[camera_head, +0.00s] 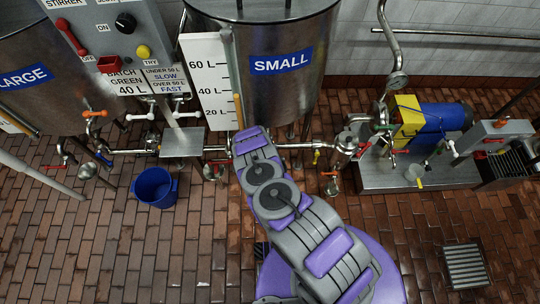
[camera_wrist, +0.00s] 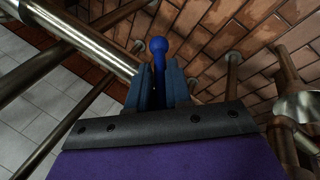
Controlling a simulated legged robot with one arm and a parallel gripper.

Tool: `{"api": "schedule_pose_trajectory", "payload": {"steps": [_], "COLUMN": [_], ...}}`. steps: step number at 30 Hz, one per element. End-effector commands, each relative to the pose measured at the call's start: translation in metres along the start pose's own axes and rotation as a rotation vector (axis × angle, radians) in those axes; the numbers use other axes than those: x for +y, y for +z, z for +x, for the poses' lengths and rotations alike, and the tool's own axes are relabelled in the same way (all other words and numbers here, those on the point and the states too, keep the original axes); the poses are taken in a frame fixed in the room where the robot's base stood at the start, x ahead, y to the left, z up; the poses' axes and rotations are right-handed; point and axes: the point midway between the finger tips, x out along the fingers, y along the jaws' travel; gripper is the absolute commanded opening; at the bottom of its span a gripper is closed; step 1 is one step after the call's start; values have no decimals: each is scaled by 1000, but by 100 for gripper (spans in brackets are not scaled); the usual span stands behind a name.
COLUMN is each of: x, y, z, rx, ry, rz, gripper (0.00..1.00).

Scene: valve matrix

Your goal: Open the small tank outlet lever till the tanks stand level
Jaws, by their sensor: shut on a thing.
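My gripper (camera_wrist: 159,72) is shut on a blue ball-ended lever (camera_wrist: 158,48) in the wrist view. The ball end sticks out beyond the jaws. I take it for the small tank outlet lever, but its pivot is hidden. In the head view my arm hides the gripper and lever below the small tank (camera_head: 283,95). The small tank's gauge (camera_head: 210,80) shows an orange column reaching a little under the 40 L mark. The large tank (camera_head: 35,95) is at the left edge; its gauge (camera_head: 15,124) is partly cut off, so its level cannot be read.
A control box (camera_head: 115,30) hangs between the tanks. Pipes with several coloured levers run along the floor. A blue bucket (camera_head: 155,186) stands at left. A blue and yellow pump (camera_head: 430,118) is at right. A drain grate (camera_head: 466,265) lies front right. The front brick floor is mostly clear.

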Motion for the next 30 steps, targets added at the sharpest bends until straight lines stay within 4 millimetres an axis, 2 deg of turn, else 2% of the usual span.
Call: {"api": "schedule_pose_trajectory", "payload": {"steps": [1,22,23,29,30], "x": [-9,-4,-4,-2,-2], "y": [2,-2,-2,-2,-2], "z": [0,-2,-2,-2,-2], "rx": [-6,-5,-4,-4,-4], "ry": [-2,27,26,27,27], "rz": [-17,-18,-18,-16,-15], "gripper": [0,0,21,40,40]}}
